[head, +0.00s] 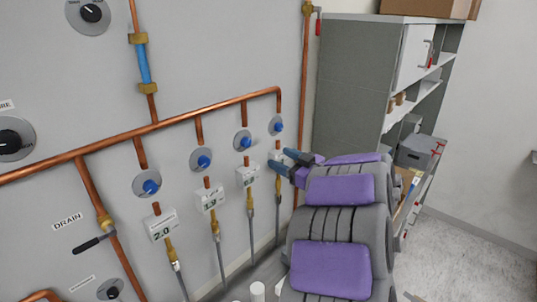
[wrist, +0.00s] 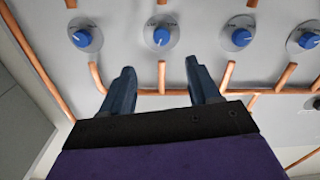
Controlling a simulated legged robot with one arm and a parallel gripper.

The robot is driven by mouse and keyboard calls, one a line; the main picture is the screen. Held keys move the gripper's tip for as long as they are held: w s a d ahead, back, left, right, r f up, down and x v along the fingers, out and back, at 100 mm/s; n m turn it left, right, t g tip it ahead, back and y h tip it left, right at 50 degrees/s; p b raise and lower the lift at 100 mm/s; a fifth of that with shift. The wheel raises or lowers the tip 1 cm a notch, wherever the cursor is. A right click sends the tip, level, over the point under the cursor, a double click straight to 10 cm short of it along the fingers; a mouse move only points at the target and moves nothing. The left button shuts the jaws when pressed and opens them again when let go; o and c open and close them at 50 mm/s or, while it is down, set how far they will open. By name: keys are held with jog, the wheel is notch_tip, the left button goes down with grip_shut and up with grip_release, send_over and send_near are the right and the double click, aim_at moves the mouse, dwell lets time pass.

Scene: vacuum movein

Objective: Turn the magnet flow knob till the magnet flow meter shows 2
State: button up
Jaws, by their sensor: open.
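Four blue knobs on round grey dials sit in a row on the wall panel, at the far left (head: 151,186), centre left (head: 203,161), centre right (head: 242,142) and far right (head: 277,126). I cannot read which is the magnet flow knob. White meters hang below; the left one (head: 162,228) reads 2.0, the second (head: 209,199) seems to read 1.9, and the third (head: 247,177) is unclear. My gripper (head: 285,160) is open and empty, hiding much of the fourth meter. In the wrist view its fingertips (wrist: 160,72) point toward one blue knob (wrist: 162,36), apart from it.
A copper pipe (head: 210,112) runs above the knobs, with branches going down to them. A drain handle (head: 93,243) is at lower left. A grey cabinet (head: 353,85) and shelves stand right of the panel. The floor (head: 470,255) at right is clear.

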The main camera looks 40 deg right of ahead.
jog(key=shift+s+d+f, duration=0.1)
jog(key=shift+s+d, duration=0.05)
jog(key=shift+s, duration=0.95)
jog(key=shift+s+d, duration=0.1)
jog(key=shift+s, duration=0.95)
jog(key=w+f+m+g+h+b, duration=0.1)
jog(key=w+m+g+h+b, duration=0.1)
jog(key=w+h+b, duration=0.25)
jog(key=s+a+f+m+g+h+b, duration=0.25)
jog(key=s+a+f+g, duration=0.2)
jog(key=a+f, duration=0.3)
jog(key=s+a+f+m+g+h+b, duration=0.1)
jog(key=s+a+f+m+g+b, duration=0.15)
jog(key=a+f+g+b, duration=0.35)
jog(key=s+a+f+n+g+y, duration=0.1)
jog(key=s+a+f+g+y, duration=0.1)
jog(key=s+a+f, duration=0.2)
jog(key=s+a+f+n+g+y+b, duration=0.1)
jog(key=s+a+f, duration=0.4)
jog(key=s+a, duration=0.6)
jog(key=s+a+f+n+g+y+b, duration=0.1)
jog(key=s+a+f+n+g+y, duration=0.1)
jog(key=s+a, duration=0.5)
notch_tip(320, 180, down, 3)
jog(key=a+g+y, duration=0.1)
jog(key=a+g, duration=0.1)
jog(key=shift+s+a+y, duration=0.25)
jog(key=shift+a+y, duration=0.15)
